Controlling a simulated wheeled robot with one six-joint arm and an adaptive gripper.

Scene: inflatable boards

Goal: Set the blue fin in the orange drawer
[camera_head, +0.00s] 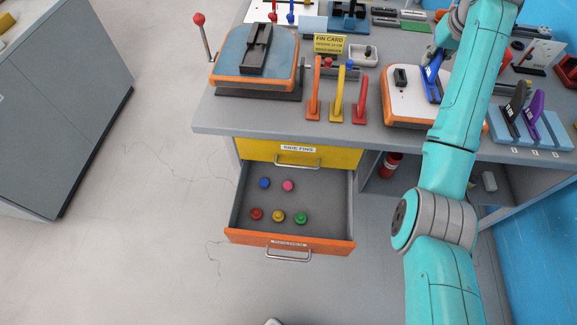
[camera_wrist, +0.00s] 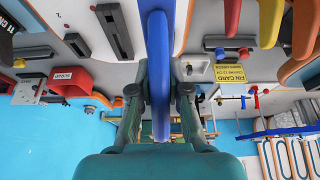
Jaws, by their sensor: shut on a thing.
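The blue fin (camera_head: 432,84) stands over a white board with an orange edge (camera_head: 402,115), at the right of the bench in the head view. My gripper (camera_head: 434,56) is shut on the fin's upper part. In the wrist view the fin (camera_wrist: 159,60) runs edge-on between my two fingers (camera_wrist: 160,92). I cannot tell whether its lower end sits in the board or is clear of it. The orange drawer (camera_head: 335,246) is pulled out below the yellow drawer (camera_head: 345,157).
Orange and yellow upright fins (camera_head: 337,92) stand on the bench above the drawers. A blue-topped board (camera_head: 257,52) with a red-knobbed lever is at left. Black and purple fins (camera_head: 534,106) stand in a rack at right. A grey cabinet (camera_head: 60,95) stands far left.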

